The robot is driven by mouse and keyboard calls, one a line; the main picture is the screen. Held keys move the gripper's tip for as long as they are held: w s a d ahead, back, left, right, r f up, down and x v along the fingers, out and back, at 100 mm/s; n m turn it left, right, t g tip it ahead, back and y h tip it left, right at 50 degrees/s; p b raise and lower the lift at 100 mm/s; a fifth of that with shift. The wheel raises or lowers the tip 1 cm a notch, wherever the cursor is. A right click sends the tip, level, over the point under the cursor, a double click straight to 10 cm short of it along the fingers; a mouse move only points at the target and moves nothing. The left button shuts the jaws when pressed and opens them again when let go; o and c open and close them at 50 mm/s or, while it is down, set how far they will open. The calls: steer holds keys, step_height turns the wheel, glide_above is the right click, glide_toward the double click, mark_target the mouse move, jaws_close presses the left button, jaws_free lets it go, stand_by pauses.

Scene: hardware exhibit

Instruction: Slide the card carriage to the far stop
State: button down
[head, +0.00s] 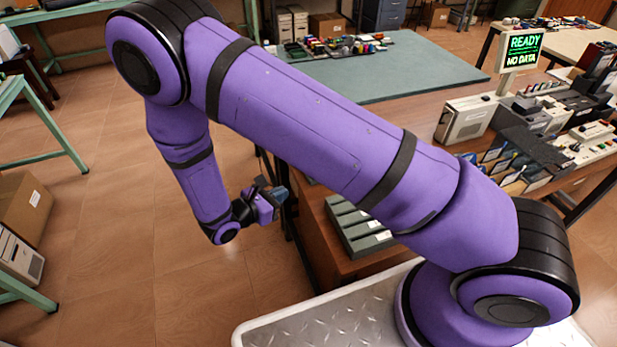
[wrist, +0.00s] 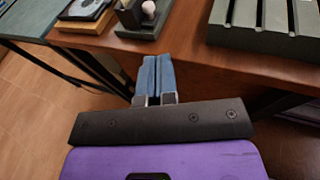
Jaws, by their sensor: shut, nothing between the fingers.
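My gripper (head: 281,194) hangs at the end of the bent purple arm, beside the left edge of the wooden table. In the wrist view its two blue fingers (wrist: 157,72) lie side by side, shut and empty, just in front of the table's edge. I cannot clearly pick out the card carriage. A row of cards in a rack (head: 500,165) stands at the right of the head view, beside a dark sloped panel and beige units. My gripper is far from them. My upper arm hides part of the table between.
A grey-green grooved block (head: 357,228) lies on the wooden table; it also shows in the wrist view (wrist: 265,28). A dark tray (wrist: 143,18) sits near the edge. A sign (head: 523,48) reads "READY NO DATA". The floor left of my gripper is clear.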

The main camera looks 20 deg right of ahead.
steer(key=shift+n+t, duration=0.6)
steer(key=x, duration=1.3)
steer(key=shift+w+a+f, duration=0.1)
steer(key=shift+w+a, duration=0.05)
steer(key=shift+w, duration=0.25)
steer(key=d, duration=1.3)
steer(key=shift+d, duration=0.15)
steer(key=shift+s, duration=0.1)
steer(key=shift+a, duration=0.25)
steer(key=v, duration=1.4)
